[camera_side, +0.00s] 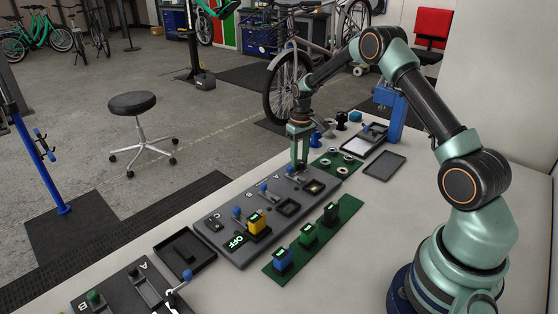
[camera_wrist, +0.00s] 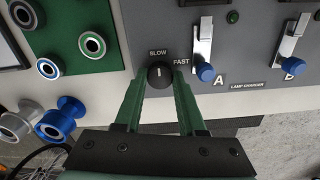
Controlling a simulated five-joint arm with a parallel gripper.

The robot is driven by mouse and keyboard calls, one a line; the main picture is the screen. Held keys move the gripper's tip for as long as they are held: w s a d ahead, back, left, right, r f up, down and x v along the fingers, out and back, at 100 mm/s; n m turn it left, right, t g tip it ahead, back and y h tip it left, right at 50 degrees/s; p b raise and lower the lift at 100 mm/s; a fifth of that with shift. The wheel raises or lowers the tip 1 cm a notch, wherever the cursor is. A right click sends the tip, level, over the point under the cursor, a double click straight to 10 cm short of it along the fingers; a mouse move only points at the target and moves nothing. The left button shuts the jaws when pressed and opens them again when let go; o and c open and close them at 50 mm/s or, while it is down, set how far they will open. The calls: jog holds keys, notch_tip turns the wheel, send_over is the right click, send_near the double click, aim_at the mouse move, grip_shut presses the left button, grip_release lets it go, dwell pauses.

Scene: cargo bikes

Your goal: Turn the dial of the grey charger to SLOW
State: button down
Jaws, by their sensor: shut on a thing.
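The grey charger (camera_side: 232,210) lies on the bench in the side view; its panel, marked LAMP CHARGER, fills the upper right of the wrist view (camera_wrist: 262,72). Its black round dial (camera_wrist: 160,76) sits near the panel's edge. SLOW is printed straight above the dial and FAST to its upper right. The dial's white mark points up, at SLOW as far as I can see. My gripper (camera_wrist: 160,84) is shut on the dial, one green finger on each side. In the side view my gripper (camera_side: 300,165) points down at the charger's far end and hides the dial.
Levers with blue knobs (camera_wrist: 205,72) stand on the panel right of the dial. A yellow block (camera_side: 257,222) sits in the charger. A green board with rings (camera_wrist: 86,46) and blue spools (camera_wrist: 58,122) lie close by. A green strip (camera_side: 318,238) holds coloured blocks.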

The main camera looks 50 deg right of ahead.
aim_at(299, 162)
jog(key=c, duration=0.5)
grip_release()
notch_tip(299, 162, up, 12)
jog(key=shift+r, duration=0.1)
dwell(0.3)
